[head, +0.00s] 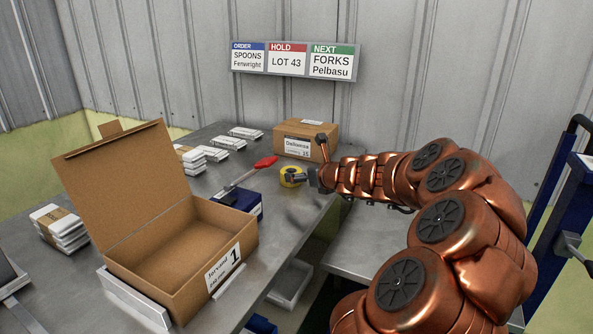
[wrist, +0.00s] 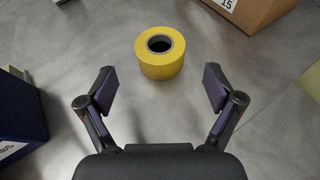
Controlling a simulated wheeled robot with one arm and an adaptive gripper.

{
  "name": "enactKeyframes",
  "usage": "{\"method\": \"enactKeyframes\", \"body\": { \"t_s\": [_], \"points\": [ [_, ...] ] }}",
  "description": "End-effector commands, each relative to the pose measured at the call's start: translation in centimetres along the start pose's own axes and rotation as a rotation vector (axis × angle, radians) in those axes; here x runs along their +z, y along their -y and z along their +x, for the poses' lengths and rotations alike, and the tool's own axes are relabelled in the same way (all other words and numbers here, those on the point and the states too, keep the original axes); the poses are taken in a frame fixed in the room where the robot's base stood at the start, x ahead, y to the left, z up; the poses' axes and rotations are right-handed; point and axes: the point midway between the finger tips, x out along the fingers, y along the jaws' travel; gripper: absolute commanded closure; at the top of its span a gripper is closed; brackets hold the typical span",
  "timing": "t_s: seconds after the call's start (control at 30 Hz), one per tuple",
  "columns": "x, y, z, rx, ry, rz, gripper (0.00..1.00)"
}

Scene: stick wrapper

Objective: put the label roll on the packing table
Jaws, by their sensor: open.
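The yellow label roll (wrist: 160,62) lies flat on the grey metal packing table (wrist: 60,40), its dark core facing up. In the wrist view it sits centred just beyond my fingertips. My gripper (wrist: 160,88) is open and empty, with one finger to each side and a clear gap to the roll. In the head view the roll (head: 292,177) is on the table near its right edge, partly hidden by my gripper (head: 308,180), which reaches it from the right.
A closed carton (head: 305,140) stands behind the roll. A blue box (head: 240,203) with a red-handled tool (head: 262,163) is to its left. A large open carton (head: 180,240) fills the front. White bundles (head: 228,143) lie along the back left.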

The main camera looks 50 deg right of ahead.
Motion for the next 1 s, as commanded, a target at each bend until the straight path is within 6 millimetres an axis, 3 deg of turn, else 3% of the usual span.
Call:
{"method": "enactKeyframes", "body": {
  "t_s": [0.3,1.0],
  "points": [
    [0.0,0.1,-2.1,-0.001,0.0,0.0,0.09],
    [0.6,0.0,-2.5,-0.001,-0.001,0.0,0.09]
  ]
}}
